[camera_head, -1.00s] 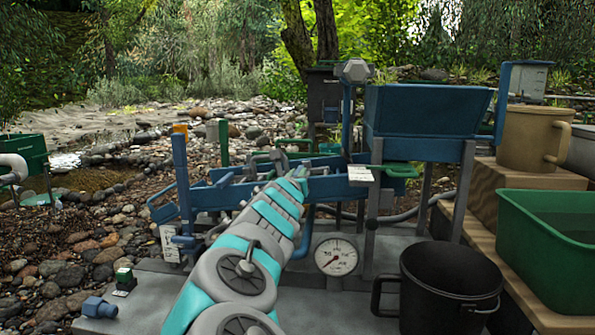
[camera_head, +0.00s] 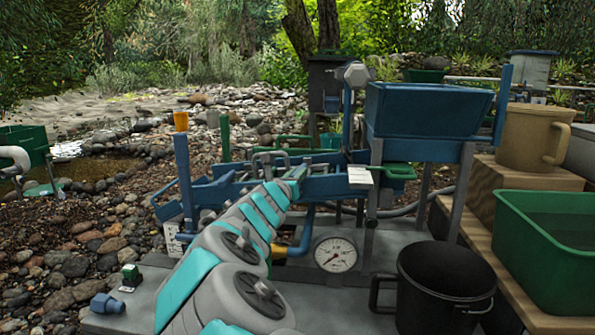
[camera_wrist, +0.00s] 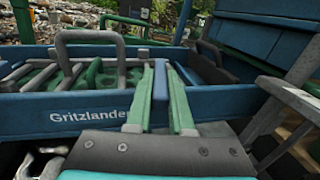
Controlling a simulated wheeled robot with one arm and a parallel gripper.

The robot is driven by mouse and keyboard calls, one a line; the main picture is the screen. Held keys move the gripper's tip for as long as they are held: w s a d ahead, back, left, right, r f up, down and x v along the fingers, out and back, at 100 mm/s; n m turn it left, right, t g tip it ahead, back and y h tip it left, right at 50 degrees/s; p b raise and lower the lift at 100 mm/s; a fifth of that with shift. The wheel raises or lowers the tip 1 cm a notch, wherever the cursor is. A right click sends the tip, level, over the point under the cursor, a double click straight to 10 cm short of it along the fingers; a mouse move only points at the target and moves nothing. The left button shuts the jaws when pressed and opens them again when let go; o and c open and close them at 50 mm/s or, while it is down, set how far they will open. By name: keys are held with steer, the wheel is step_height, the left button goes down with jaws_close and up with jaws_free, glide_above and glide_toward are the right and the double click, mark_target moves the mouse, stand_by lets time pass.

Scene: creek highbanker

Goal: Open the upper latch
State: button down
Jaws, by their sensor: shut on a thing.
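The blue sluice trough (camera_wrist: 230,100), lettered "Gritzlander", runs across the wrist view. My gripper (camera_wrist: 161,75) has its two green fingers closed on the sides of an upright blue lever (camera_wrist: 160,98) at the trough's near wall. The lever looks like a latch handle, but I cannot tell from its shape whether it is the upper latch. Its lower end is hidden by my gripper. In the head view my gripper (camera_head: 292,176) is at the middle of the trough (camera_head: 335,187), and my arm hides the lever there.
Grey bent bars (camera_wrist: 88,45) stand over the trough just left of my fingers. A blue hopper (camera_head: 428,110) on legs is to the right. A pressure gauge (camera_head: 335,254), a black pot (camera_head: 445,285) and a green tub (camera_head: 560,235) stand nearer. An orange-topped blue post (camera_head: 183,160) is left.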

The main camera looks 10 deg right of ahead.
steer(key=shift+a+m+g+h+p, duration=0.1)
steer(key=shift+m+g+h+p, duration=0.2)
steer(key=shift+m+h, duration=0.1)
steer(key=shift+w+a+m+g+h+p, duration=0.1)
steer(key=shift+m+g+h+p, duration=0.05)
steer(key=shift+m+g+h, duration=0.35)
steer(key=shift+w+a+m+g+h+p, duration=0.1)
steer(key=shift+m+g+h+p, duration=0.15)
steer(key=shift+h, duration=0.35)
steer(key=m+g+h, duration=0.2)
steer(key=g+h, duration=0.1)
steer(key=shift+w+f+m, duration=0.1)
steer(key=shift+f+m, duration=0.05)
steer(key=shift+m, duration=0.2)
steer(key=shift+w+m+g+h, duration=0.2)
steer(key=shift+m+g+h, duration=1.3)
steer(key=shift+m+g, duration=0.65)
steer(key=shift+a+g, duration=0.1)
steer(key=shift+g, duration=0.5)
steer(key=shift+r+m+g+h, duration=0.2)
steer(key=shift+m+g+h, duration=0.2)
steer(key=shift+m+g, duration=0.25)
steer(key=c, duration=0.8)
jaws_free()
steer(key=shift+f, duration=0.1)
